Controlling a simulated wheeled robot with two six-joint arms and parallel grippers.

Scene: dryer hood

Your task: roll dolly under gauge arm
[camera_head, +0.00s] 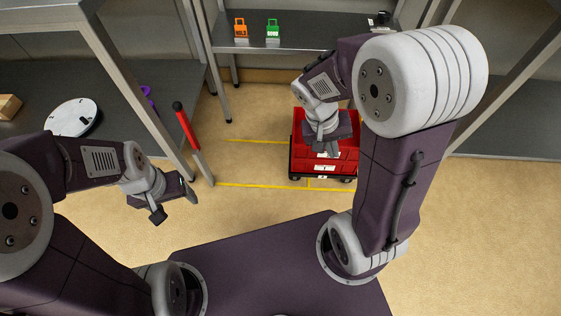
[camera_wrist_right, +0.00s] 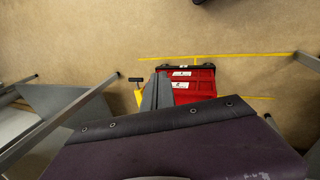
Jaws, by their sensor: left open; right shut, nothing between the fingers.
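The dolly (camera_head: 322,177) is a low black base on small casters, loaded with red crates (camera_head: 345,166), on the floor right of centre. The red crates also show in the right wrist view (camera_wrist_right: 195,88). My right gripper (camera_head: 330,152) is shut and empty, in front of or above the crates in the head view and hiding part of them; I cannot tell whether it touches. My left gripper (camera_head: 174,203) is open and empty, well left of the dolly. A red bar with a black end (camera_head: 186,125) stands by the left table's leg; I cannot tell whether it is the gauge arm.
Yellow lines (camera_head: 258,186) mark the floor around the dolly. The left table holds a round pale device (camera_head: 73,117). Floor left of the dolly is clear.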

